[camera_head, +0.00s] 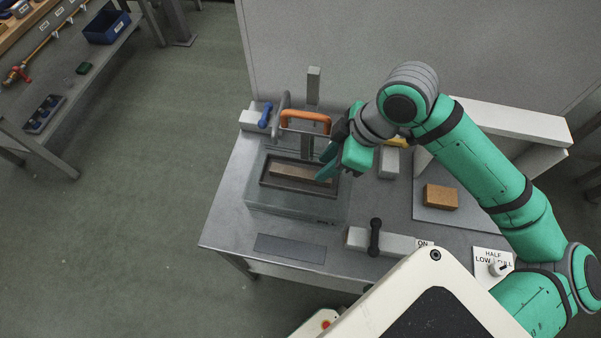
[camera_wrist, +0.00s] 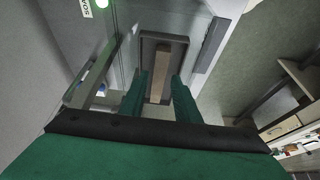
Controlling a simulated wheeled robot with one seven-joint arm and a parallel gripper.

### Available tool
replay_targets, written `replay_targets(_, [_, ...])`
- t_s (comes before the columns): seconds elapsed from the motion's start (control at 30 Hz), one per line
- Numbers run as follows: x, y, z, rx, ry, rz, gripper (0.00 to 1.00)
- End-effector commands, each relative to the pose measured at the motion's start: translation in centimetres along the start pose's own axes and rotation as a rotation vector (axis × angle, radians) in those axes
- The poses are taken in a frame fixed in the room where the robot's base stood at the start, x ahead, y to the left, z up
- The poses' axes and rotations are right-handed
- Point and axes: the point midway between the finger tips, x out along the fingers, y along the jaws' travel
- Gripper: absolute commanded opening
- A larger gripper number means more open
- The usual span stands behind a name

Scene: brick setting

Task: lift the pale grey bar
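A long bar (camera_head: 300,172) lies in a dark-rimmed tray (camera_head: 262,182); it looks brownish grey rather than pale grey. It also shows in the wrist view (camera_wrist: 160,72), beyond and between my fingers. My gripper (camera_head: 328,162) is above the tray's right end, fingers pointing down. In the wrist view my gripper (camera_wrist: 159,95) is open, with nothing visible held between its fingers. A pale grey upright post (camera_head: 314,85) and a rounded grey lever (camera_head: 281,114) stand behind the tray. I cannot tell whether the fingertips touch the bar.
A grey block (camera_head: 389,162) and an orange-brown brick (camera_head: 440,196) lie to the right. A black-handled lever (camera_head: 375,237) on a pale base stands at the front. A flat dark plate (camera_head: 290,248) lies front left.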

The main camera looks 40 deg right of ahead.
Motion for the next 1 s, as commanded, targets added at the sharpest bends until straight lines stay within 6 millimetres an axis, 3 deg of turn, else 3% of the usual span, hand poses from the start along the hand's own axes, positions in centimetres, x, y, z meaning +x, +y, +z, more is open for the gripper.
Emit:
replay_targets(0.4, [4.8,-0.1,0.2,0.000,0.002,-0.001,0.29])
replay_targets(0.7, [5.2,-0.1,0.2,0.000,0.000,0.001,0.29])
replay_targets(0.83, [5.2,-0.1,0.2,0.000,0.000,0.001,0.00])
replay_targets(1.0, [5.2,-0.1,0.2,0.000,0.001,0.001,0.00])
